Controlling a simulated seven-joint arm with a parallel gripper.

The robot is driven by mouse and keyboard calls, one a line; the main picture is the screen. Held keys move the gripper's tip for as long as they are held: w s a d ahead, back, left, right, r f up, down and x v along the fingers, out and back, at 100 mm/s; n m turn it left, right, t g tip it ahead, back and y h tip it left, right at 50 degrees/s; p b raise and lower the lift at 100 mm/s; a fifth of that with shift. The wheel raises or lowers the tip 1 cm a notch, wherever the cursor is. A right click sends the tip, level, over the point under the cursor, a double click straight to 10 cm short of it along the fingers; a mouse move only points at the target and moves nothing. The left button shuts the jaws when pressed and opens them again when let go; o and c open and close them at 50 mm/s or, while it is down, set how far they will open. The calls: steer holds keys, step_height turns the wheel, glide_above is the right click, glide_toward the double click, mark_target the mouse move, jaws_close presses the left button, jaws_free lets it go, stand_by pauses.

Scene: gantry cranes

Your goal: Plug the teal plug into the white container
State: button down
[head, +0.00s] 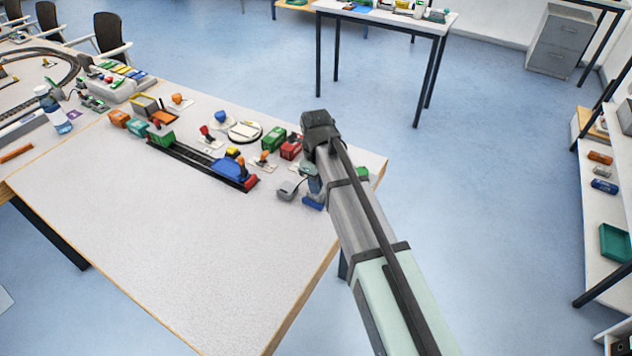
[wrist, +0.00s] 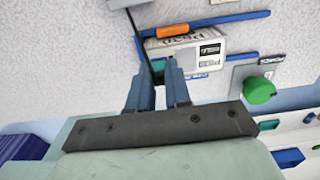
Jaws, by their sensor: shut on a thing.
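My gripper shows in the wrist view (wrist: 160,78) with its two blue fingers close together. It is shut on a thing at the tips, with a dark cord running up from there. The white container (wrist: 208,62), with a printed label, lies just to the right of and beyond the fingertips. I cannot tell whether the held plug touches it. In the head view my gripper (head: 313,196) is low over the right end of the table, and my arm hides the container.
An orange piece (wrist: 173,30) and blue bars (wrist: 225,19) lie by the container. A green round part (wrist: 258,91) is to its right. A grey box (head: 288,188) stands left of my gripper. Toy train cars (head: 235,172) stand farther left. The table front (head: 190,240) is clear.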

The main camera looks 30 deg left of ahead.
steer(key=shift+f, duration=0.15)
stand_by(0.3)
steer(key=c, duration=0.5)
jaws_free()
steer(key=shift+r, duration=3.55)
